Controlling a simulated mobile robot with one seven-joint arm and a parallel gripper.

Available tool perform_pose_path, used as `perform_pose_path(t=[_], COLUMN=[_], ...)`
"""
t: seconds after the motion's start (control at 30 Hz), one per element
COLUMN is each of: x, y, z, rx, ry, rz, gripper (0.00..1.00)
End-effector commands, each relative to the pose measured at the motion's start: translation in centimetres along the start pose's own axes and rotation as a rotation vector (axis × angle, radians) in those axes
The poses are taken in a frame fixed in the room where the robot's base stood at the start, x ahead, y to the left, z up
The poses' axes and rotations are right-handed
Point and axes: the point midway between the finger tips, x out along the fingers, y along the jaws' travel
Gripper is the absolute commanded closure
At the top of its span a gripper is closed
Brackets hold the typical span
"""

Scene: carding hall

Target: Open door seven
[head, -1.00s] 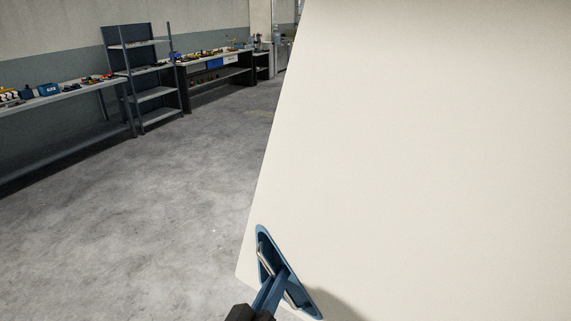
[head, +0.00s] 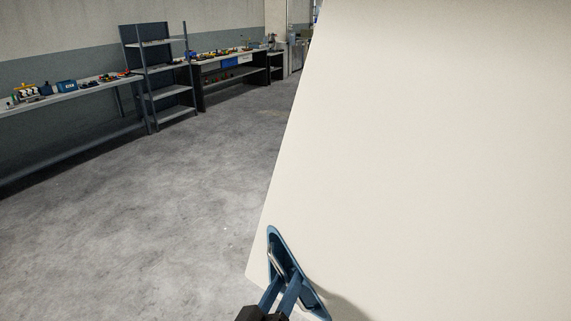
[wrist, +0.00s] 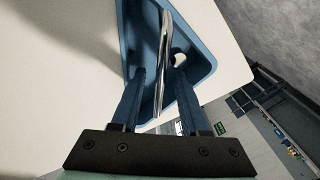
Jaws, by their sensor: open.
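A large cream door panel (head: 430,150) fills the right of the head view; no number shows on it. Near its lower left corner is a blue recessed handle plate (head: 272,236) with a metal bar (head: 273,257). My gripper (head: 286,273) is at this handle, its blue fingers apart. In the wrist view the bar (wrist: 164,50) runs lengthwise between the two open fingertips (wrist: 156,74), inside the blue recess (wrist: 205,50). I cannot tell whether either finger touches the bar.
Bare concrete floor (head: 170,190) lies open left of the door's edge. Along the far wall stand a long bench (head: 75,100) with small items, a grey shelf rack (head: 165,92) and another bench (head: 235,75).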

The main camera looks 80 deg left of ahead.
Motion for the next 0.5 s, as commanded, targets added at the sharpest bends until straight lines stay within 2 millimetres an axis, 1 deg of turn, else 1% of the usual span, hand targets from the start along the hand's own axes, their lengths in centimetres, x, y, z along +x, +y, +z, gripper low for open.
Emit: perform_pose_path(t=[0.17,0.5], x=[-1.8,-7.2], y=[-0.2,-0.3], z=[0.2,0.3], rx=[0.002,0.001], ry=[-0.001,-0.002], rz=[-0.003,-0.003], gripper=[0.55,0.55])
